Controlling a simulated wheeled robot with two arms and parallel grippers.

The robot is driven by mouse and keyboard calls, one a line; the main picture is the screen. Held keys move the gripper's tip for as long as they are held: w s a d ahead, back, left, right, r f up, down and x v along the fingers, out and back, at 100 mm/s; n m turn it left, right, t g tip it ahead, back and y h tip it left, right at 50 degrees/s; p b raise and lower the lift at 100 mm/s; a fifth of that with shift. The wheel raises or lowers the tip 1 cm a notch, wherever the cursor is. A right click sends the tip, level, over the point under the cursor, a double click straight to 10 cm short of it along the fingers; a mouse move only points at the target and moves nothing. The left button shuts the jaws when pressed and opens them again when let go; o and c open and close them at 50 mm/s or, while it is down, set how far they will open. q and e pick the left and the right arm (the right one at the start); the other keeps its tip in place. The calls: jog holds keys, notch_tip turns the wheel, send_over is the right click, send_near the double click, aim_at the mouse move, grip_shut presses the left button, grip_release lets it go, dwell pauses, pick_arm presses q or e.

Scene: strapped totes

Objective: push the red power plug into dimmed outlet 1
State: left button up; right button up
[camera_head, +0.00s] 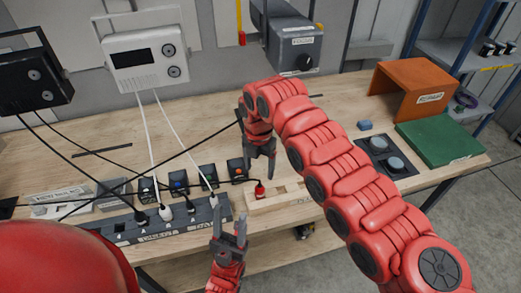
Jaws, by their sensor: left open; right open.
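The red power plug (259,190) stands upright in a pale wooden holder (290,199) on the bench, with a black cable running left from it. My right gripper (261,160) is open and points down just above the plug, with nothing visible between its fingers. My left gripper (229,222) is open and empty at the front edge of the bench, by the right end of the dark power strip (178,228). Several plugs with black, white and grey bodies sit in the strip. Its printed labels are too small to read, so I cannot tell which outlet is dimmed outlet 1.
Several small black boxes with coloured buttons (179,181) stand behind the strip. A white device (140,57) and a black device (33,80) trail cables across the bench. An orange stand (415,83) and a green box (440,139) are at right.

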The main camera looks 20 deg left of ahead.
aim_at(259, 186)
notch_tip(259, 186, down, 10)
jog(key=p, duration=0.3)
jog(key=shift+a, duration=0.1)
jog(key=shift+w+f, duration=0.1)
jog(key=shift+f, duration=0.65)
jog(key=shift+c, duration=0.2)
grip_shut()
jog(key=c, duration=0.7)
grip_release()
jog(key=shift+c, duration=0.2)
grip_shut()
jog(key=shift+r, duration=0.1)
